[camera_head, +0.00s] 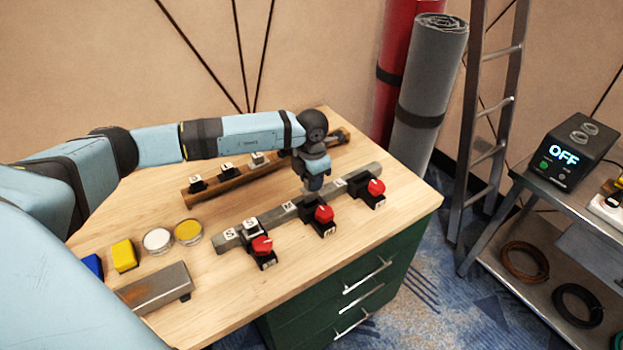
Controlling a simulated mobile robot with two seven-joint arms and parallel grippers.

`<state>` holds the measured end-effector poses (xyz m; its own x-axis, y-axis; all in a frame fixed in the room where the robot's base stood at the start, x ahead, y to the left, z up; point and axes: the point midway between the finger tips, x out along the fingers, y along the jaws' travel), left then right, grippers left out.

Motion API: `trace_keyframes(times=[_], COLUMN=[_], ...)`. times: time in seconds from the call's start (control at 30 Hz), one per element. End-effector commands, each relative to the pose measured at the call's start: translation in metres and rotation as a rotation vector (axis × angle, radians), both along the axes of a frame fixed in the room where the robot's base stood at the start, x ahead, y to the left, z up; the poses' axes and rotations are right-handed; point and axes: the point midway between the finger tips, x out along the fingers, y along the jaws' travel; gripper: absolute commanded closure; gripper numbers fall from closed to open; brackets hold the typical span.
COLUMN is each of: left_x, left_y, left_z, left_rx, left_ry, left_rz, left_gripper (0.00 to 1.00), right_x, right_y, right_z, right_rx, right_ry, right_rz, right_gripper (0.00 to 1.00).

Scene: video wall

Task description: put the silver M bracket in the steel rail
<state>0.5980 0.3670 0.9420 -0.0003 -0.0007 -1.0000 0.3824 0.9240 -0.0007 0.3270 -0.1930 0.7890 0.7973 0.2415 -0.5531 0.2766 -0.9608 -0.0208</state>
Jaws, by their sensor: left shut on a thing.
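The steel rail (262,219) is a long grey bar that lies slantwise across the middle of the table, with small white letter labels along it. My left gripper (313,180) reaches in from the left and points down over the rail, right of its M label. It is shut on a small grey piece, taken as the silver M bracket (307,191), mostly hidden by the fingers. Its letter does not show, and I cannot tell whether it touches the rail. My right gripper is not in view.
Red-knobbed black clamps (324,217) stand along the rail's front side. A brown rail (215,189) with several lettered blocks lies behind. Yellow and white discs (157,239), a yellow block (124,255) and a metal bar (155,289) are at left. A box reading OFF (567,155) stands right.

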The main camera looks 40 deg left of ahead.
Motion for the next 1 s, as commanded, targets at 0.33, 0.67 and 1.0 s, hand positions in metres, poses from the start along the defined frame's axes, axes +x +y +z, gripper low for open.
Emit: trace_keyframes(times=[0.33,0.67,1.0], left_x=[0.0,0.0,0.0], left_y=[0.0,0.0,0.0], left_z=[-0.006,-0.006,-0.011], left_rx=[0.0,0.0,0.0], left_ry=[-0.001,-0.001,-0.001], left_rz=[0.0,0.0,0.0], left_gripper=[1.0,1.0,1.0], right_x=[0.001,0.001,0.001], right_y=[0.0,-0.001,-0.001], right_z=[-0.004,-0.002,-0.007], right_rx=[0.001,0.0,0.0], right_ry=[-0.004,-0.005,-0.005], right_rz=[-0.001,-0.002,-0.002], right_gripper=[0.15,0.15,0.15])
